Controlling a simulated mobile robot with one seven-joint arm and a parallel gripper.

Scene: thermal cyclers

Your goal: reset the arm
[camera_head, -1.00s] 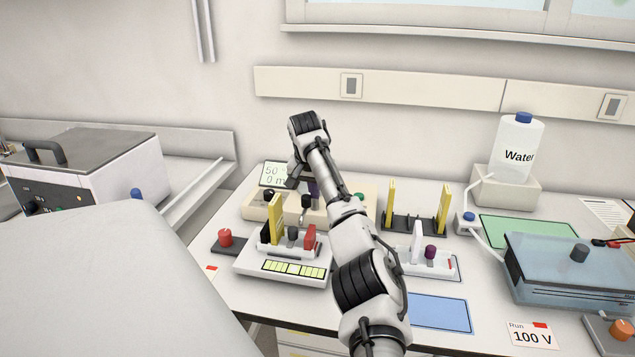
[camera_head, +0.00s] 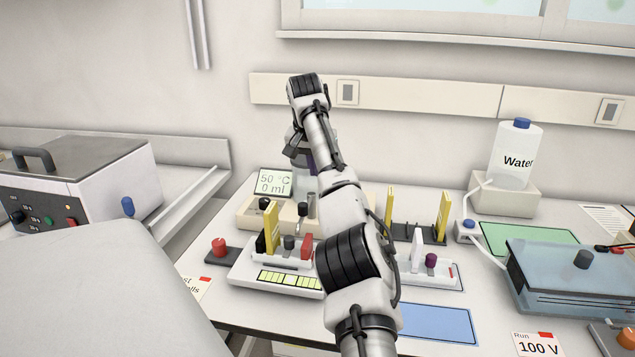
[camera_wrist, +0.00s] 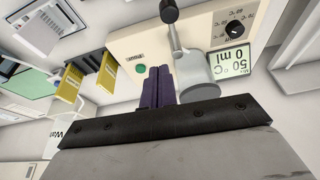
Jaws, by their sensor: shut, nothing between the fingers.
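My arm reaches from the lower middle of the head view up over the bench, with its wrist above the back of the beige device. My gripper shows in the wrist view (camera_wrist: 158,86) as two dark purple fingers close together, shut with nothing between them. In the head view my gripper is mostly hidden behind the arm. The beige device (camera_head: 245,213) has a display (camera_head: 274,183) reading 50 °C and 0 ml. In the wrist view the display (camera_wrist: 230,60) appears upside down, right of the fingers. A grey cylindrical part (camera_wrist: 197,85) of the device stands close beside the fingers.
A white device (camera_head: 245,270) with a yellow piece stands in front. Yellow-posted racks (camera_head: 405,232), a water bottle (camera_head: 516,155) and a blue translucent box (camera_head: 560,275) are to the right. A red-knobbed block (camera_head: 219,247) is left. A blue mat (camera_head: 437,322) lies near the front edge.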

